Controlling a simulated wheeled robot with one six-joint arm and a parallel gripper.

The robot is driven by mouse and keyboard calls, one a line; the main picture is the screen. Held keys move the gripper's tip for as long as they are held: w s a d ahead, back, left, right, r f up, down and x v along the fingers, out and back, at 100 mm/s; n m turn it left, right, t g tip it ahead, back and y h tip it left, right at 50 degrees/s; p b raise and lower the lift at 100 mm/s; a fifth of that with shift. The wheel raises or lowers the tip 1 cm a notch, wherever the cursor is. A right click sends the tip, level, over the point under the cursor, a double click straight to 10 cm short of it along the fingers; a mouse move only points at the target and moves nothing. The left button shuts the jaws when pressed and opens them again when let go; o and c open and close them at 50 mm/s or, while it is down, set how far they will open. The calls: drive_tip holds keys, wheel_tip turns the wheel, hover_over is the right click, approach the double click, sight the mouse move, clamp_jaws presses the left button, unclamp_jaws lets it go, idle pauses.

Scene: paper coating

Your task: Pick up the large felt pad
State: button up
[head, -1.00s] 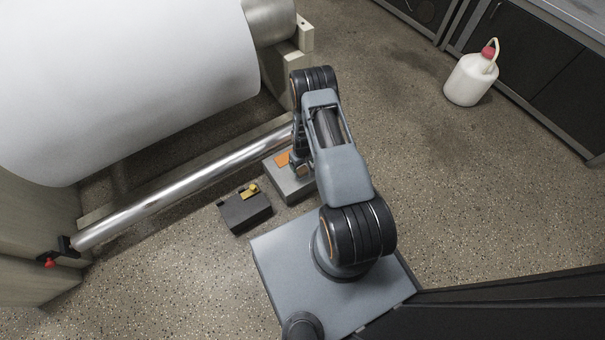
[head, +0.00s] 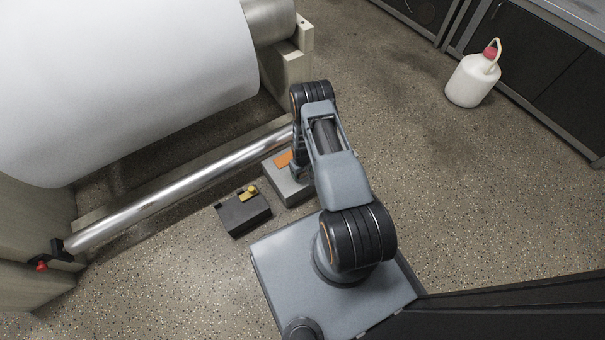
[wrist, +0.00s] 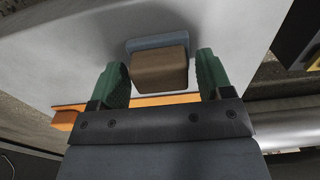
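A brown block with a blue-grey layer along its far side (wrist: 158,67), which looks like the felt pad, rests on a pale grey surface in the wrist view. My gripper (wrist: 161,68) is open, with its green fingers to the left and right of the block. Narrow gaps show beside the block, so it does not look gripped. I cannot tell how far down the fingers reach along it. In the head view my arm hides the pad and most of the gripper.
A grey box (head: 292,190) with an orange patch (head: 284,158) stands under my wrist. A black box with a yellow part (head: 244,213) sits beside it. A shiny metal roller (head: 180,187) runs close behind, below a large white roll (head: 120,80). A white jug (head: 470,82) stands on open floor.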

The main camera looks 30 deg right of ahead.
drive_tip(key=c, duration=0.8)
drive_tip(key=shift+r, duration=0.5)
wheel_tip(320, 180, up, 2)
drive_tip(key=shift+r+p, duration=0.25)
drive_tip(key=shift+p, duration=0.55)
drive_tip(key=s+a+r+p, duration=0.5)
drive_tip(key=a+r, duration=0.4)
drive_tip(key=a, duration=0.4)
drive_tip(key=shift+s+r+p, duration=0.2)
drive_tip(key=shift+r+p, duration=0.1)
drive_tip(key=shift+p, duration=0.05)
